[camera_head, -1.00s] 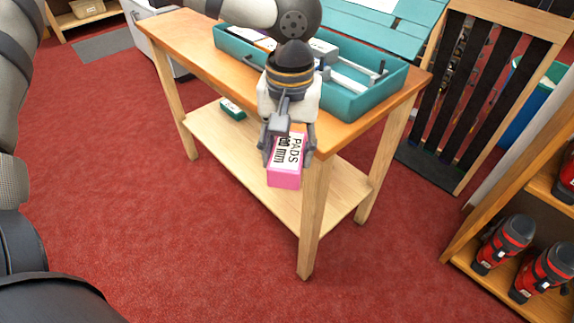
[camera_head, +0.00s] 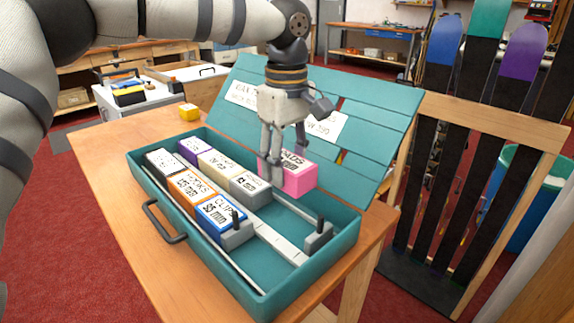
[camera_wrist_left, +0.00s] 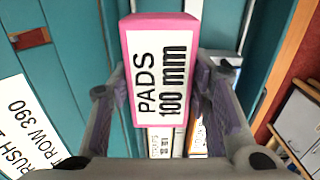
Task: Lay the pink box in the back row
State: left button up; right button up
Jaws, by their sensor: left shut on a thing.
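The pink box (camera_head: 302,179), labelled PADS 100 mm, is in my left gripper (camera_head: 288,160). In the left wrist view the pink box (camera_wrist_left: 160,75) sits between the two fingers, its label facing the camera. The gripper holds it over the back row of the open teal case (camera_head: 262,297). Whether it touches the case or the neighbouring box cannot be told. The back row has a purple box (camera_head: 188,150), a cream box (camera_head: 218,166) and a greyish box (camera_head: 250,186) at its left. Right of them is bare floor up to a grey block (camera_head: 318,238). My right gripper is not in view.
The front row holds a white box (camera_head: 163,161), an orange box (camera_head: 192,188) and a blue box (camera_head: 221,213), with another grey block (camera_head: 238,234) beside it. The teal lid (camera_head: 365,135) stands open behind. A yellow block (camera_head: 189,111) sits on the wooden bench (camera_head: 95,151).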

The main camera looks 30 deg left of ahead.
pick_arm(q)
jog(key=shift+w, duration=0.3)
jog(key=f, duration=0.3)
jog(key=f+b, duration=0.1)
jog(key=f, duration=0.5)
jog(key=shift+s+f+b, duration=0.25)
jog(key=shift+s+b, duration=0.05)
jog(key=shift+s, duration=0.05)
jog(key=shift+f, duration=0.4)
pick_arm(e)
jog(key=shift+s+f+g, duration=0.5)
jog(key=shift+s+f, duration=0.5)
pick_arm(q)
jog(key=shift+f, duration=0.15)
jog(key=o, duration=1.3)
notch_tip(320, 180, up, 12)
jog(key=shift+f, duration=0.1)
